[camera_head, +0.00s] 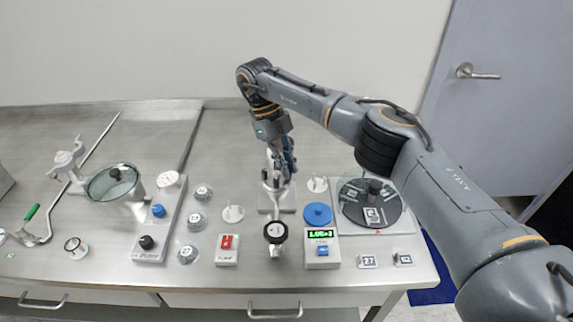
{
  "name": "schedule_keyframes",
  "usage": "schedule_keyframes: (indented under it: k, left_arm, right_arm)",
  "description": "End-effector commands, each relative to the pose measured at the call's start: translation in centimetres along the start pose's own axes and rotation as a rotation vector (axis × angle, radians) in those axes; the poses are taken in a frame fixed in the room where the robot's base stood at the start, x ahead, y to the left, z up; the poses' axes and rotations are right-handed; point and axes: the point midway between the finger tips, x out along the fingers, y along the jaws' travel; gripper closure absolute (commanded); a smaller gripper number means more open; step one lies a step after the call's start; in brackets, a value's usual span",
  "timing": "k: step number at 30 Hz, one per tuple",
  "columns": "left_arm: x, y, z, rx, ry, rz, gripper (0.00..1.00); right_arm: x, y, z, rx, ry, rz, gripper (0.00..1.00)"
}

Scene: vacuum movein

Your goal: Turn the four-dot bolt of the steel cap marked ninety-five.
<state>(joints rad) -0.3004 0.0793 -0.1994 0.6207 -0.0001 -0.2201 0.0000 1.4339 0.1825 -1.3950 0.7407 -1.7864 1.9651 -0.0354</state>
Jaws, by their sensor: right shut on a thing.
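My right gripper (281,165) points down over a small steel stand (275,200) at the middle of the bench. It is shut on a steel part at the top of this stand, and its fingers hide most of that part. Several small steel caps stand left of it: a far one (203,191), a middle one (197,220) and a near one (188,253). Their marks are too small to read, and I cannot tell which is ninety-five or make out a four-dot bolt. My left gripper is not in view.
A dark round plate (369,203) is at right, a glass-lidded chamber (112,184) at left. The back left bench is clear.

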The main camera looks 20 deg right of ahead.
Motion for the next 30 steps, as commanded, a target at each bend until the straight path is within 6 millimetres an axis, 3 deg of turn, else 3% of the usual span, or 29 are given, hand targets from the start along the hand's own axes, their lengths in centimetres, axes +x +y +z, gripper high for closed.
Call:
schedule_keyframes:
  k: [9,10,11,20,23,30]
  left_arm:
    - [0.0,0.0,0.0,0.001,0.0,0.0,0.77]
    - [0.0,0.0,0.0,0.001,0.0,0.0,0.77]
    - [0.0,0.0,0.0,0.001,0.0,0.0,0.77]
    - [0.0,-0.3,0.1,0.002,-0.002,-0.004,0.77]
    - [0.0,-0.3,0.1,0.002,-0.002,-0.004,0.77]
    - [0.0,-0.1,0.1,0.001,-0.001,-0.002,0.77]
  right_arm:
    - [-0.1,0.0,0.0,0.001,-0.002,0.0,1.0]
    - [-0.1,0.0,0.0,0.001,-0.002,0.0,0.83]
    - [-0.1,0.0,0.0,0.0,-0.002,-0.001,0.77]
    - [-0.1,0.0,0.0,0.0,-0.001,0.0,0.77]
    - [-0.8,0.0,0.1,0.0,-0.002,-0.001,0.77]
    - [-4.7,0.1,0.1,0.002,-0.004,-0.002,0.77]
